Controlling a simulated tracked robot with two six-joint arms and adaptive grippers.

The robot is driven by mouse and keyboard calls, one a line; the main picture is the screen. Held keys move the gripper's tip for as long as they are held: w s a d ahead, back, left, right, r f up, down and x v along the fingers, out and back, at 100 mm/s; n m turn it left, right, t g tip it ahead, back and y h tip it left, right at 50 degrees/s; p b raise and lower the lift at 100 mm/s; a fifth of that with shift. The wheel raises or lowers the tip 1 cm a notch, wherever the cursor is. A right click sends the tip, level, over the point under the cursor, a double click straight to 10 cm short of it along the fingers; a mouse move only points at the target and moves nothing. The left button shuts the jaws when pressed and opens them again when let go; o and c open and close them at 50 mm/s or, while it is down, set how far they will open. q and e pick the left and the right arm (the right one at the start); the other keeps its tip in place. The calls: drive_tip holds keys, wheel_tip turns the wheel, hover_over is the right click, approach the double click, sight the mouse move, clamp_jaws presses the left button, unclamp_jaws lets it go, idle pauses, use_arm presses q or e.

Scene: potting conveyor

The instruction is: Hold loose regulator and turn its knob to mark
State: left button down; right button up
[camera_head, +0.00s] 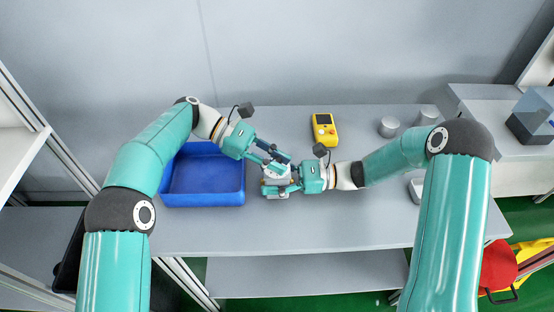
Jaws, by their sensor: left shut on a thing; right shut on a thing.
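The regulator (276,190) is a small pale grey and white body standing on the grey table, near the middle of the view. My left gripper (279,166) reaches it from the upper left and is shut at its top, where the knob is; the knob is mostly hidden by the fingers. My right gripper (285,185) comes in from the right and is shut on the regulator's body. The mark on the regulator is too small to make out.
A blue tray (205,199) lies just left of the regulator, close to my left gripper. A yellow handheld device (324,129) lies behind. Grey round parts (388,127) stand at the back right. The table front (300,232) is clear.

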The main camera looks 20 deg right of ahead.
sight(277, 159)
use_arm(q)
drive_tip(key=shift+d+r, duration=0.1)
idle(0.4)
drive_tip(key=c, duration=1)
unclamp_jaws()
wheel_tip(277, 159, up, 10)
drive_tip(key=shift+f, duration=0.1)
